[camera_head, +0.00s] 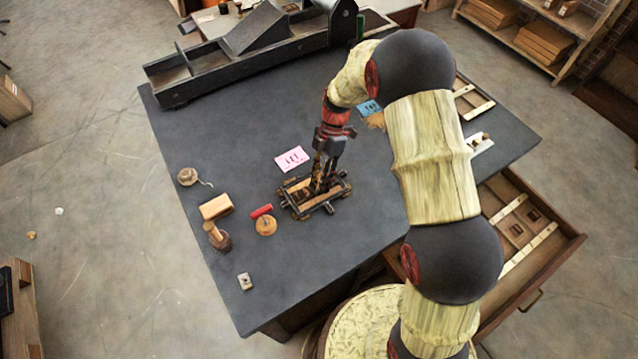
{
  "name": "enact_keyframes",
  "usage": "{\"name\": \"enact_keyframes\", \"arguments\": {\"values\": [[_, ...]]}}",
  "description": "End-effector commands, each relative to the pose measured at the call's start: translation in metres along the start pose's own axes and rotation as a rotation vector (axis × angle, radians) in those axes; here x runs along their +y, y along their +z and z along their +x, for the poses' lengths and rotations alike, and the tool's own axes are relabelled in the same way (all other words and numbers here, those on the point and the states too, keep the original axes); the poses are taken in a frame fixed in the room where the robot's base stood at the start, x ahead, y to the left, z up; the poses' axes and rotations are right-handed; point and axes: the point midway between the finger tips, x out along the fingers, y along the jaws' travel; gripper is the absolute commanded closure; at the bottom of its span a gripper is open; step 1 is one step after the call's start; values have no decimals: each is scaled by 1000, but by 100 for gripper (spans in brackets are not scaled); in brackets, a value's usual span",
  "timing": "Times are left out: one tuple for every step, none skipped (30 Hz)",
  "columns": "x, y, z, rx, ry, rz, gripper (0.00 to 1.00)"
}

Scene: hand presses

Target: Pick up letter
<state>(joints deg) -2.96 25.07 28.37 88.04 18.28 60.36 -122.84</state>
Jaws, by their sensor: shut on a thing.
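My gripper (319,182) points down into a small wooden frame with dark metal fittings (329,204) on the dark table. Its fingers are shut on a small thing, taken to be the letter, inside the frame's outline. The fingers and the frame hide the letter, so its shape and whether it touches the frame cannot be told. A pink card with dark lettering (292,159) lies flat just left of and behind the gripper.
A long dark press (225,67) stands along the table's back edge. A wooden block (216,207), a stamp-like tool (217,237), a red roller (261,211) and a round wooden disc (266,226) lie left. An open drawer (545,262) juts out right. The table's front left is mostly clear.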

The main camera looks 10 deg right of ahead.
Motion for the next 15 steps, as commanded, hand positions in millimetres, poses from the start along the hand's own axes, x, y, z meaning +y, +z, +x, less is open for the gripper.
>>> {"name": "enact_keyframes", "arguments": {"values": [[-1, -3, -8, -2, 4, -1, 86], [-2, -4, -12, -2, 5, -1, 86], [-3, -7, -18, -2, 5, -1, 86], [-6, -10, -21, -2, 3, -1, 86], [-10, -14, -23, -2, 3, -1, 86], [-16, -19, -26, -1, 3, -1, 86], [-20, -23, -30, -2, 4, -1, 86], [-25, -27, -33, -2, 4, -1, 86], [-32, -33, -38, -2, 5, -2, 86], [-37, -38, -41, -2, 5, -2, 86], [-42, -42, -44, -2, 5, -3, 86], [-48, -49, -49, -3, 6, -3, 86], [-54, -54, -52, -2, 4, -3, 86], [-59, -58, -55, -2, 5, -3, 86], [-67, -64, -52, -1, 2, -1, 86]]}}
